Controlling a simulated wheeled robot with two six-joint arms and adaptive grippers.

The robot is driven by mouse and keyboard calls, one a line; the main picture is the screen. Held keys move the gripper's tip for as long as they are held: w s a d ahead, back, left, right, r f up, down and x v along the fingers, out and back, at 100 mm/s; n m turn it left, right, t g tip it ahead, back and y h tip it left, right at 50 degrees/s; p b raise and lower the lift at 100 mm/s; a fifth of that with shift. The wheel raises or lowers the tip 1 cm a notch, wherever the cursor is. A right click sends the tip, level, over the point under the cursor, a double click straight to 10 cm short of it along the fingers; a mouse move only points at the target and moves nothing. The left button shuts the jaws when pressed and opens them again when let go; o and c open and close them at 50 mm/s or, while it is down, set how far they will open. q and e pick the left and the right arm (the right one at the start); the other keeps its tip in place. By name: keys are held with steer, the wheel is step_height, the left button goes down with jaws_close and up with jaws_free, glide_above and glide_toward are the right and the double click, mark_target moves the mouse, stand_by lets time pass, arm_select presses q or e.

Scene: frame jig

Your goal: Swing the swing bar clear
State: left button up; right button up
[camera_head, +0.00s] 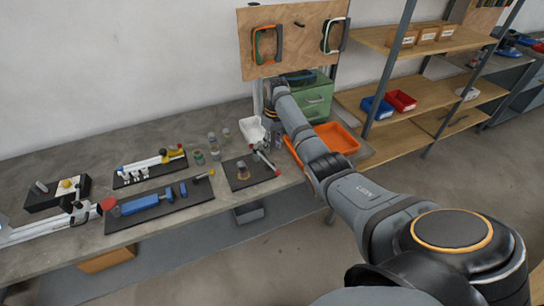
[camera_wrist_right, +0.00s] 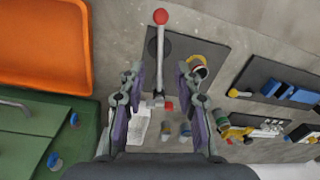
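The swing bar (camera_wrist_right: 159,60) is a thin grey bar with a red ball at one end and a red piece near the other. It lies along one side of a dark base plate (camera_wrist_right: 212,45). In the head view the bar (camera_head: 266,160) and plate (camera_head: 257,182) are near the table's front edge. A short round part with a yellow band (camera_wrist_right: 197,66) stands on the plate beside the bar. My right gripper (camera_wrist_right: 160,70) is open, with the bar between its fingers in the picture; I cannot tell if they touch. My left gripper is not in view.
Other dark boards with a blue clamp (camera_head: 146,201) and white parts lie to the left. Small cylinders (camera_head: 198,157) stand between.

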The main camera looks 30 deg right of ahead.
step_height(320, 180, up, 3)
steer(key=shift+r, duration=0.15)
stand_by(0.4)
